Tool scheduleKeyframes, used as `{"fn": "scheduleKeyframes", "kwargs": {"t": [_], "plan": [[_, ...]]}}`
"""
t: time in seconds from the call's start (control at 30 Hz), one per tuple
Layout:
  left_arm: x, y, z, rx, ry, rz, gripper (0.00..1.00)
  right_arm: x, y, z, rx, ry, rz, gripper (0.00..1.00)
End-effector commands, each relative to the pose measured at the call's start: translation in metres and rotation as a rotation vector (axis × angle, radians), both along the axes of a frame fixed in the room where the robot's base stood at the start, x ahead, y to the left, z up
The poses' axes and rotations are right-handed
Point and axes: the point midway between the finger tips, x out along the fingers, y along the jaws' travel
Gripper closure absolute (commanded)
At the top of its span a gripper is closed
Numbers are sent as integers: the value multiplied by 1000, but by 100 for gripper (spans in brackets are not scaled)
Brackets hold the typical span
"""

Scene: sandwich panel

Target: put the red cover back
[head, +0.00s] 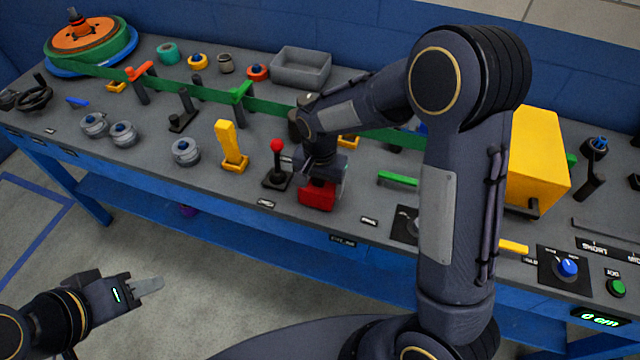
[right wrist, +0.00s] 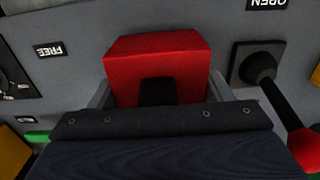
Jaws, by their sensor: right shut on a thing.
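The red cover (head: 317,196) is a small red box near the front edge of the bench, right of the red-knobbed lever. In the right wrist view the red cover (right wrist: 160,58) sits between the two fingers, with a dark notch in its near side. My right gripper (head: 322,180) is shut on it from above. Whether the cover touches the panel is hard to tell. My left gripper (head: 148,286) is at the lower left, over the floor and away from the bench; its finger gap does not show clearly.
The red-knobbed lever (head: 277,165) stands close to the left of the cover. A yellow lever (head: 231,146) is further left. A yellow box (head: 537,160) stands at the right, and a grey tray (head: 301,66) at the back. A green belt (head: 210,93) runs along the bench.

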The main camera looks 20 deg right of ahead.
Motion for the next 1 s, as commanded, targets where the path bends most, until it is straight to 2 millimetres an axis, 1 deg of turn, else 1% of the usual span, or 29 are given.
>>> {"fn": "scheduleKeyframes", "kwargs": {"t": [0.07,0.27,0.4,0.43,0.6,0.87,0.93,1.0], "plan": [[0,0,0,0,0,0,64,0,0,-3,0,0,0,52],[0,0,0,0,0,0,64,0,0,-3,0,0,1,52],[0,0,-4,0,0,0,64,0,0,-8,0,0,1,52],[0,0,-4,0,0,0,64,0,0,-7,0,0,1,26],[0,0,-3,0,0,0,64,0,0,-6,0,0,1,6],[0,0,-2,0,0,0,64,0,0,-5,0,0,1,6],[0,0,2,0,0,0,64,0,0,-1,1,-1,1,6],[0,0,0,0,0,0,64,1,0,4,2,-5,0,6]]}}
